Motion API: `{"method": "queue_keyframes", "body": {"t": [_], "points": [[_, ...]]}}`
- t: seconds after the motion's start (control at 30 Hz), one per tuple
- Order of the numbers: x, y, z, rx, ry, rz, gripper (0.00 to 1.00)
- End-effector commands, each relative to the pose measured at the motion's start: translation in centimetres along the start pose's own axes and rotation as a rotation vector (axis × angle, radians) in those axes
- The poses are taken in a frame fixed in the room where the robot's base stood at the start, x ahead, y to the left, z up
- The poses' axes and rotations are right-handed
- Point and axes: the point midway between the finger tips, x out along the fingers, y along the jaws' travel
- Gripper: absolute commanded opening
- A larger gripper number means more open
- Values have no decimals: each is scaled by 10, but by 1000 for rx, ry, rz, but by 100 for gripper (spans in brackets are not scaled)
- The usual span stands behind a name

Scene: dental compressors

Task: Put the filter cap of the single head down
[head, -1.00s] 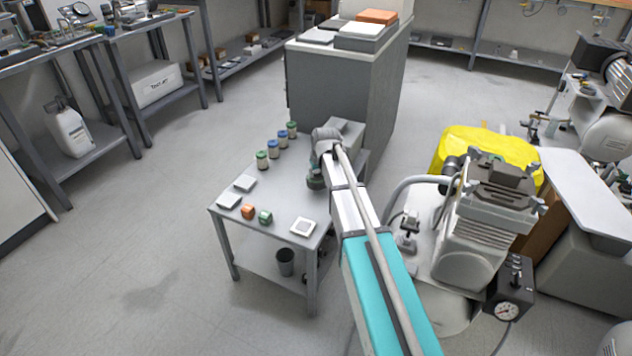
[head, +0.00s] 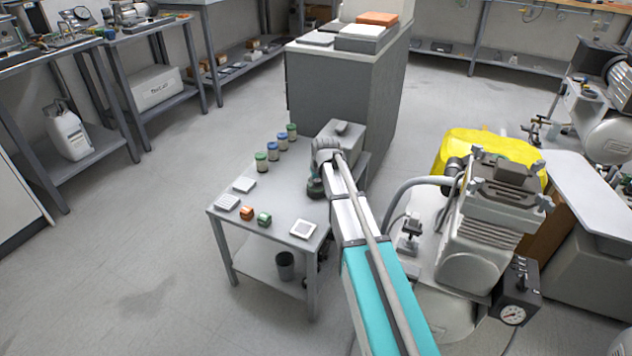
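My arm reaches over the small grey table (head: 283,215). My gripper (head: 316,188) points down at the table's right part, near a grey box. It shows only as a small dark shape below the wrist, and the arm covers much of it. I cannot see whether its fingers are open or shut. I cannot make out the filter cap in this view; it may be hidden by the gripper or arm. A compressor with a finned grey head (head: 490,215) stands to the right of my arm.
Several jars with green and blue lids (head: 272,150) stand along the table's back left. An orange piece (head: 247,213), a green piece (head: 264,219) and a white square dish (head: 303,229) lie near the front. A grey cabinet (head: 345,90) stands behind. The table's middle is mostly clear.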

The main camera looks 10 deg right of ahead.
Motion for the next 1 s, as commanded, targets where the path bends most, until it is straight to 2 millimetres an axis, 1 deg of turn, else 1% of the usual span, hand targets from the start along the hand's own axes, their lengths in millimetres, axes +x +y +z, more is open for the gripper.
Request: {"method": "queue_keyframes", "body": {"t": [0.03,0.07,0.1,0.43,0.63,0.77,1.0], "points": [[0,0,0,0,0,0,63],[0,0,0,0,0,0,69],[0,0,0,0,0,0,70],[0,0,0,0,0,0,70],[-4,0,-2,1,0,0,70],[-11,0,-2,1,0,0,70],[-30,1,-2,1,0,0,70]]}}
